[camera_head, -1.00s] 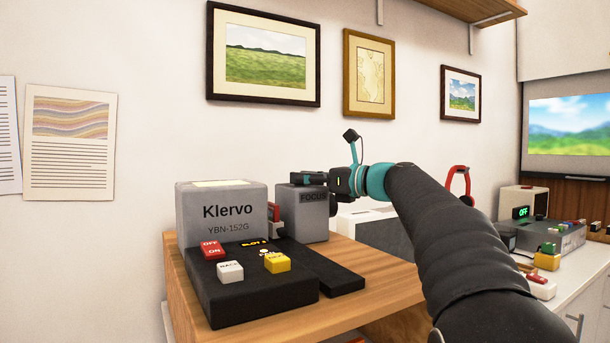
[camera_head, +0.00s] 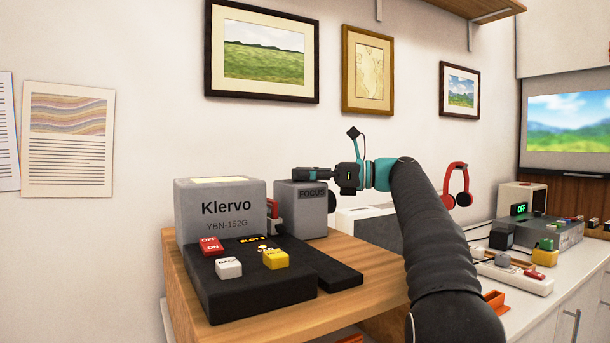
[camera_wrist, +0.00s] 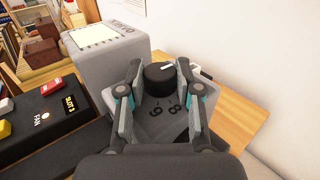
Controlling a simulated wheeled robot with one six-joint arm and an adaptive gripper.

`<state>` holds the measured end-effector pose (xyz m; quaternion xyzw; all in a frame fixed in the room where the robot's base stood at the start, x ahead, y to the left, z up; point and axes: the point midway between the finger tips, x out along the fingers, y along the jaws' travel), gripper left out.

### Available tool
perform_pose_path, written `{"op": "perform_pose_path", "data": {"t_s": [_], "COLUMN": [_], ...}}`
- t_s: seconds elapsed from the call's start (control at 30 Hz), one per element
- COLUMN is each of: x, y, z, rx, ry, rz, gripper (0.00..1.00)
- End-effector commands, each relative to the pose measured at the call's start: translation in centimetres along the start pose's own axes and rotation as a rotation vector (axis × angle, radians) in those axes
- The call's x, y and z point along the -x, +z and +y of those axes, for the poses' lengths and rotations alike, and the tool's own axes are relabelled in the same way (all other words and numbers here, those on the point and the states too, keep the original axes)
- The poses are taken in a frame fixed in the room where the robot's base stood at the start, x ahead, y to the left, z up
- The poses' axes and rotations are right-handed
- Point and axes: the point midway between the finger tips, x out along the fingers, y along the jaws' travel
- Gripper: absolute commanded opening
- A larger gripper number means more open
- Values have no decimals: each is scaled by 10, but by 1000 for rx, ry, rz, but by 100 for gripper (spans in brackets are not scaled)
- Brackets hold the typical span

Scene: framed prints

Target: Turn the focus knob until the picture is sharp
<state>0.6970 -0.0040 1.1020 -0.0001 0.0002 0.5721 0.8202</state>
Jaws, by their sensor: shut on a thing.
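The grey FOCUS box (camera_head: 300,211) stands on the wooden stand beside the grey Klervo projector (camera_head: 222,215). In the wrist view, the black focus knob (camera_wrist: 159,80) has a white pointer mark, and the digits 9 and 8 show beside it. My gripper (camera_wrist: 160,74) has its fingers on either side of the knob and is shut on it. In the head view, my gripper (camera_head: 312,174) is at the top of the FOCUS box, and the knob's contact is unclear there. The screen (camera_head: 568,122) at the right shows a blurred landscape of hills and sky.
A black control panel (camera_head: 240,290) with red, white and yellow buttons lies before the projector. Framed prints (camera_head: 262,52) hang on the wall above.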

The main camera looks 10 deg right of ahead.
Motion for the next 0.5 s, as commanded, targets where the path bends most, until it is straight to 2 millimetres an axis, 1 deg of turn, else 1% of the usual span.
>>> {"op": "perform_pose_path", "data": {"t_s": [0.27,0.3,0.4,0.5], "x": [0,0,0,0], "y": [0,0,0,0], "z": [0,0,0,0], "rx": [0,0,0,0], "ry": [0,0,0,0], "rz": [-1,-1,-1,-1], "gripper": [0,36,60,60]}}
